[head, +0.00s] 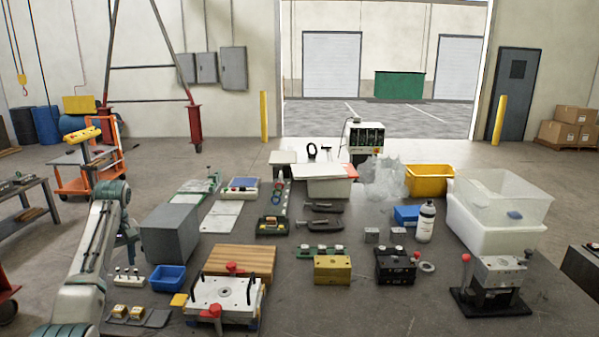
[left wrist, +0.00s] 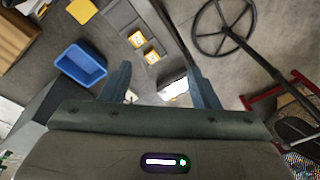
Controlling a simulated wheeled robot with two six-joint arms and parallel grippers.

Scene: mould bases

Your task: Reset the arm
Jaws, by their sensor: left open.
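My left arm (head: 88,255) rises from the lower left of the head view, bent at a grey-green elbow at the table's left edge. Its gripper is mostly hidden behind the arm and the grey box there. In the left wrist view my left gripper (left wrist: 160,78) is open, its two fingers wide apart with nothing held between them. Beyond the fingers lie a blue bin (left wrist: 80,65) and a dark tray (left wrist: 128,22) with two yellow blocks, both apart from the fingers. My right arm and gripper do not show.
A grey box (head: 170,234) stands near the arm. The blue bin (head: 167,278) and a white mould plate (head: 224,294) sit at the front left. Several mould blocks, clamps and bins crowd the table. The table's front right is partly bare.

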